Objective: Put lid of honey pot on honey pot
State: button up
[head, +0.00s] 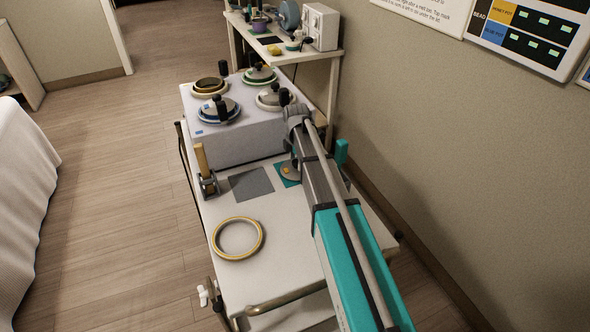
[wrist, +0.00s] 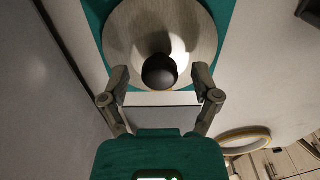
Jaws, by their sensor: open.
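The honey pot (head: 208,88) has a yellow rim and stands uncovered in the back left well of the white warmer. A round grey lid with a small yellow tag, the honey pot's lid (head: 290,173), lies on a teal mat at the right of the cart top, partly hidden by my arm. In the wrist view the lid (wrist: 122,38) shows as a pale disc with a round black knob (wrist: 160,72). My gripper (wrist: 161,78) is open, its two fingers on either side of the knob, with gaps between. In the head view my gripper (head: 295,163) is mostly hidden over the lid.
The white warmer (head: 240,138) holds several other pots with lids and dark knobs. A wooden stick (head: 201,157) stands in a holder at the left edge. A grey mat (head: 251,184) and a yellow-edged ring (head: 217,241) lie on the cart top. A wall is at right.

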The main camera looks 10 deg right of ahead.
dwell(0.5)
grip_shut()
